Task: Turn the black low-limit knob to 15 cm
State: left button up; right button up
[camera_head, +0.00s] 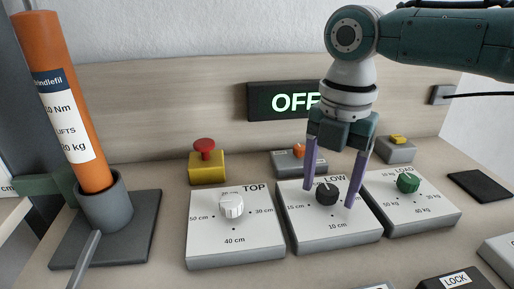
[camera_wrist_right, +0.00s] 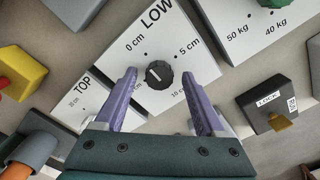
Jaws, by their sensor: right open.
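The black low-limit knob (camera_head: 327,194) sits on the white LOW panel (camera_head: 352,229). It also shows in the right wrist view (camera_wrist_right: 159,75). Its white pointer line faces roughly toward the 0 cm mark. The 15 cm mark (camera_head: 295,208) is on the panel's left side in the head view. My right gripper (camera_head: 329,199) points down over the panel, open, with its purple fingers on either side of the knob. The wrist view shows the fingertips (camera_wrist_right: 158,76) flanking the knob with gaps. My left gripper is out of view.
The TOP panel (camera_head: 236,238) with a white knob stands left of LOW, and the LOAD panel (camera_head: 417,208) with a green knob stands right. Behind are a red mushroom button (camera_head: 205,148) and an OFF display (camera_head: 285,102). An orange cylinder (camera_head: 62,100) stands in a grey holder.

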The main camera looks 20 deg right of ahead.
grip_shut()
dwell(0.5)
